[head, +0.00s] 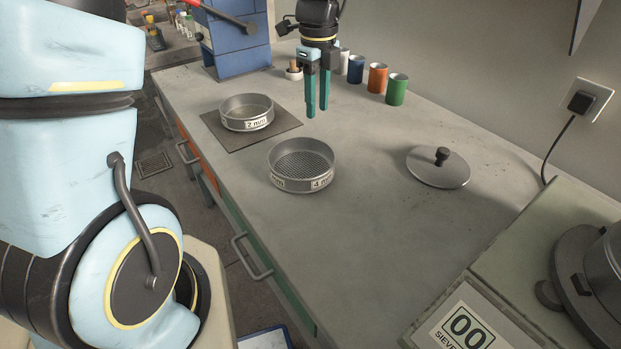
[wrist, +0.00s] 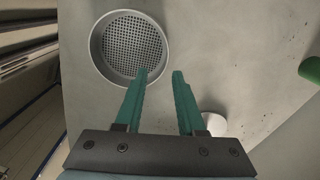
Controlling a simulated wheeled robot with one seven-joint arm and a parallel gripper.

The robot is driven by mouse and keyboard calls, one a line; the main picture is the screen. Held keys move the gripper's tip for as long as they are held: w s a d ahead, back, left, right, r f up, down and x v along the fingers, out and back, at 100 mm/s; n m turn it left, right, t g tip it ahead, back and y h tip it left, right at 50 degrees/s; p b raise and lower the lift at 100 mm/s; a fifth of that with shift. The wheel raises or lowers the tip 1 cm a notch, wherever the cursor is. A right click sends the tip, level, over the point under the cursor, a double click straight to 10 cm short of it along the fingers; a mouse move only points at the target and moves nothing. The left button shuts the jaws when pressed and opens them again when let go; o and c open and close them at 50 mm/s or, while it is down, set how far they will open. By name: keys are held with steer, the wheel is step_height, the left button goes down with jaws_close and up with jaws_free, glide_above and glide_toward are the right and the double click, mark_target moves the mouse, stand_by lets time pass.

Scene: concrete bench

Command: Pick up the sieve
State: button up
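Two round metal sieves are in the head view. One, labelled 2 mm (head: 247,124), sits on a dark square mat (head: 262,139). The other, labelled 4 mm (head: 303,188), stands on the bare bench nearer the camera. My gripper (head: 317,113) hangs above the bench, fingers pointing down, open and empty, behind and to the right of the sieves. In the wrist view my gripper (wrist: 161,72) shows its two green fingers apart. A sieve with a coarse mesh (wrist: 131,48) lies beyond the left fingertip; its label is hidden, but it looks like the 4 mm one.
A lid with a black knob (head: 438,168) lies right of the sieves. Green (head: 396,90), orange (head: 377,77) and other cups line the back, near a blue block (head: 240,52). The bench middle is clear.

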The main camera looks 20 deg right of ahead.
mark_target(324, 145)
steer(key=shift+m, duration=0.9)
steer(key=f, duration=0.3)
steer(key=d+f+p, duration=0.1)
steer(key=f, duration=0.3)
steer(key=f+p, duration=0.1)
steer(key=f, duration=0.3)
steer(key=shift+s+d+f, duration=0.2)
steer(key=shift+s+d, duration=0.15)
jaws_close()
